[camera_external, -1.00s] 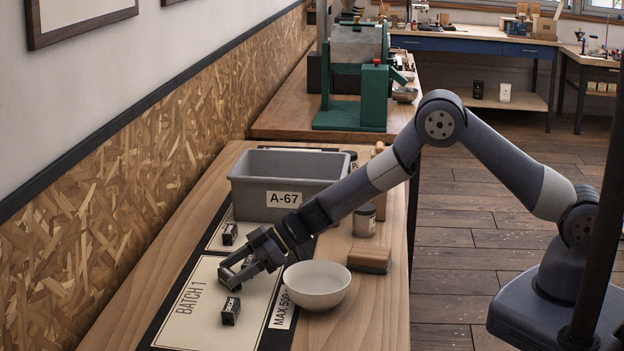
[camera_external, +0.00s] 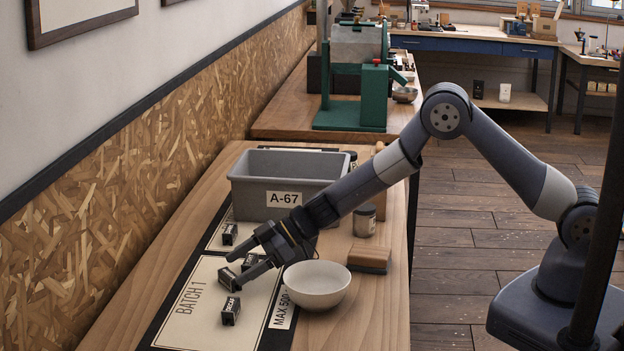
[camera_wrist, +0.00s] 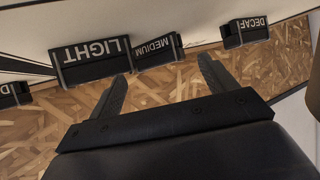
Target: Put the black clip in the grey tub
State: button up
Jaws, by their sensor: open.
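Several small black clips lie on or by the pale mat (camera_external: 190,315). One clip (camera_external: 231,311) is nearest the camera, one (camera_external: 228,280) is by my gripper's lower fingertip, one (camera_external: 250,262) is behind the fingers, and one (camera_external: 229,234) is farther back. My gripper (camera_external: 234,270) is open over the mat, holding nothing that I can see. In the wrist view the fingers (camera_wrist: 163,70) are spread, with the MEDIUM clip (camera_wrist: 157,50) beyond their gap, LIGHT (camera_wrist: 92,62) left and DECAF (camera_wrist: 245,33) right. The grey tub (camera_external: 245,198), labelled A-67, stands behind my gripper.
A white bowl (camera_external: 316,285) stands right of my gripper, close to it. A brush-like wooden block (camera_external: 369,260) and a jar (camera_external: 364,221) are farther right. A green machine (camera_external: 374,97) stands on the bench behind. The mat's near left part is clear.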

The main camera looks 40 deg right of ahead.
jog(key=shift+o, duration=0.2)
jog(key=v, duration=1)
jog(key=shift+b, duration=0.35)
jog(key=shift+w, duration=0.1)
